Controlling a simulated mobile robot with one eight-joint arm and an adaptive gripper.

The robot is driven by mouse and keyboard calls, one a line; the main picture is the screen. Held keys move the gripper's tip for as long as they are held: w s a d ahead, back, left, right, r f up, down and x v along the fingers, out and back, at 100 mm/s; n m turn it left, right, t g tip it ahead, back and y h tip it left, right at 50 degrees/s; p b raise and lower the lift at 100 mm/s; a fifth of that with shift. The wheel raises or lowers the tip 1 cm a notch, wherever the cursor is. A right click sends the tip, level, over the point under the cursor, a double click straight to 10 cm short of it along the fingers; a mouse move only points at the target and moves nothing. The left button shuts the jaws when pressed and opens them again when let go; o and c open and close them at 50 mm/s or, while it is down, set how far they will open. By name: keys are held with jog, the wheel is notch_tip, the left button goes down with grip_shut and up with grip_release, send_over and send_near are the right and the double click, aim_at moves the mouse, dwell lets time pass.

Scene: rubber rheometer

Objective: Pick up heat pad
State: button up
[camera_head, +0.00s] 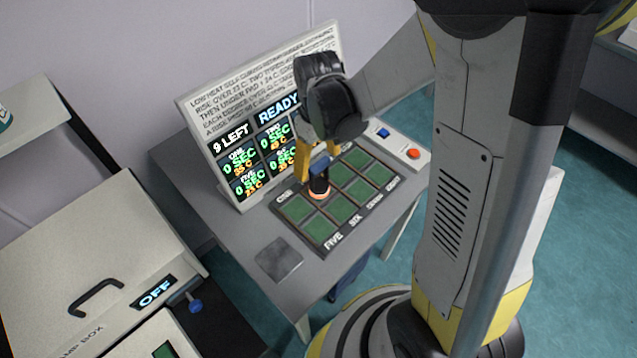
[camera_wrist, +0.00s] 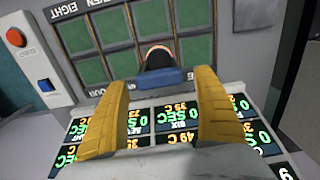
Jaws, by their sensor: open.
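A small dark piece with a blue bar on top and a pinkish-orange rim below, which looks like the heat pad (camera_head: 319,186), is on or just above the green-celled board (camera_head: 321,248). It also shows in the wrist view (camera_wrist: 157,58), with its blue bar between my fingers. My gripper (camera_head: 318,167) points down around the bar; its yellow fingers also show in the wrist view (camera_wrist: 165,80). The fingers are apart, one on each side of the bar. I cannot tell whether either touches it.
A display panel (camera_head: 252,100) reading "9 LEFT" and "READY" stands behind the board. A blue button (camera_head: 383,133) and a red button (camera_head: 413,154) are at the right. A bare grey square (camera_head: 279,259) lies front left. A box (camera_head: 85,255) marked OFF stands at the left.

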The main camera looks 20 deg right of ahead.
aim_at(319, 184)
jog(key=f+b, duration=0.1)
jog(key=f, duration=0.2)
jog(key=f+b, duration=0.1)
jog(key=f, duration=0.1)
jog(key=shift+s+d+f+b, duration=0.15)
jog(key=shift+s+b, duration=0.1)
jog(key=shift+b, duration=0.05)
jog(key=c, duration=1.5)
